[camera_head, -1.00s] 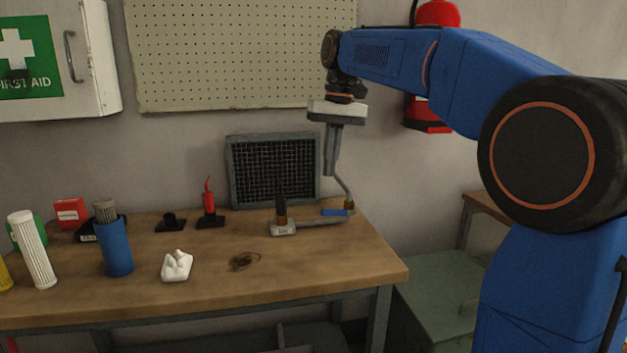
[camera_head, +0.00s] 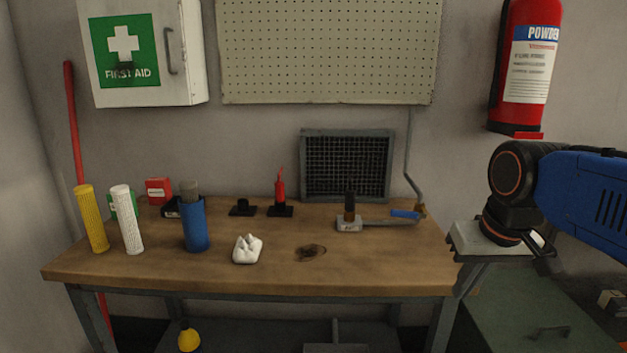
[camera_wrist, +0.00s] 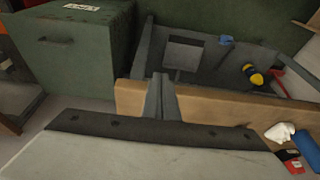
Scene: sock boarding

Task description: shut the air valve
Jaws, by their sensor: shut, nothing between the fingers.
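The air valve (camera_head: 421,211) is a small brass-coloured fitting at the right rear of the wooden bench, at the foot of a thin grey wall pipe (camera_head: 408,150). Its blue lever (camera_head: 404,214) points left, roughly along the grey pipe (camera_head: 385,223) that runs left to a small grey block (camera_head: 349,224). My gripper (camera_wrist: 162,98) is shut and empty in the wrist view, over the bench's edge. In the head view my gripper's pale body (camera_head: 487,240) is at the right, to the right of and nearer than the valve. The valve does not show in the wrist view.
A framed mesh panel (camera_head: 346,165) stands behind the pipe. A green cabinet (camera_head: 525,310) is at right.

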